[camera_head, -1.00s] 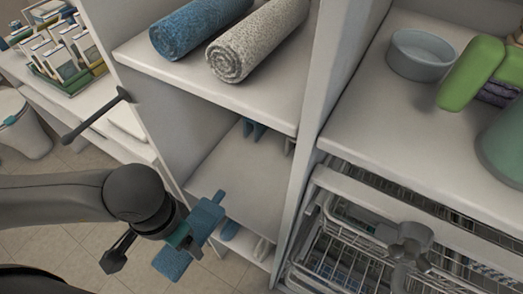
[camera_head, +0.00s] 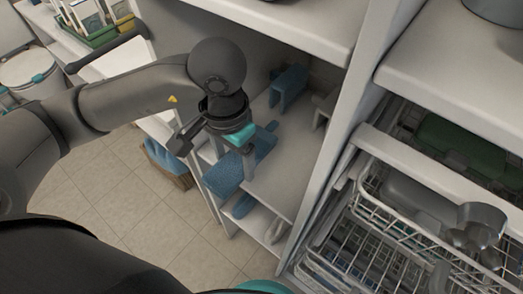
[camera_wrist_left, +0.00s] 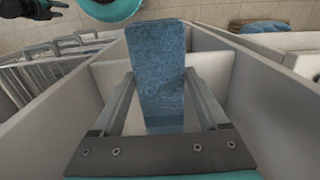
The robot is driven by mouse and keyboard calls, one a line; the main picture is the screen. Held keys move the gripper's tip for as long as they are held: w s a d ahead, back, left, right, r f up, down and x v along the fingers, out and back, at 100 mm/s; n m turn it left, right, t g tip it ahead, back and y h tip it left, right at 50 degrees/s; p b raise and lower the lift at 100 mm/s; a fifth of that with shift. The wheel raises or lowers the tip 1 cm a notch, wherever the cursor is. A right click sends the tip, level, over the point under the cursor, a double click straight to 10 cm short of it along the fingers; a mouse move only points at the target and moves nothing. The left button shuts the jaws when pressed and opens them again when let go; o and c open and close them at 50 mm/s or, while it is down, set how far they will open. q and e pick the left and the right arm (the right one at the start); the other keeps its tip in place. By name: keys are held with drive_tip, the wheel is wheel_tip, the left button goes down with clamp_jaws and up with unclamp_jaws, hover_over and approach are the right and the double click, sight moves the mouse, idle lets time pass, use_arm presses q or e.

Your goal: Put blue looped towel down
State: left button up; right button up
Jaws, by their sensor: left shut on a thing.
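My left gripper (camera_head: 240,147) is shut on a blue looped towel (camera_head: 237,174) at the front of the middle shelf (camera_head: 292,172). The towel overlaps the shelf's front left part in the head view; I cannot tell if it touches the shelf. In the left wrist view the towel (camera_wrist_left: 160,75) stands between the two fingers (camera_wrist_left: 158,110). What appears to be my right gripper (camera_wrist_left: 32,8) is a dark shape at the wrist view's upper left edge, too small to read.
A blue folded item (camera_head: 289,86) and a grey one (camera_head: 325,107) stand at the back of the middle shelf. An upper shelf (camera_head: 300,35) overhangs it. Wire baskets (camera_head: 375,250) are at the right. Blue and grey items lie on the lower shelf (camera_head: 262,222).

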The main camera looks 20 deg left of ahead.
sight(261, 137)
use_arm(q)
drive_tip(key=w+d, duration=0.1)
drive_tip(key=w, duration=0.1)
drive_tip(key=w+d, duration=0.1)
drive_tip(key=w, duration=0.4)
drive_tip(key=shift+w+d, duration=0.2)
drive_tip(key=shift+d, duration=0.2)
wheel_tip(261, 137, down, 2)
drive_tip(key=shift+f, duration=0.25)
wheel_tip(261, 137, down, 4)
drive_tip(key=shift+r, duration=0.1)
drive_tip(key=shift+w+f, duration=0.2)
drive_tip(key=shift+f, duration=0.15)
drive_tip(key=shift+f+b, duration=0.15)
drive_tip(key=shift+b, duration=0.15)
drive_tip(key=o, duration=1.4)
drive_tip(key=shift+o, duration=0.2)
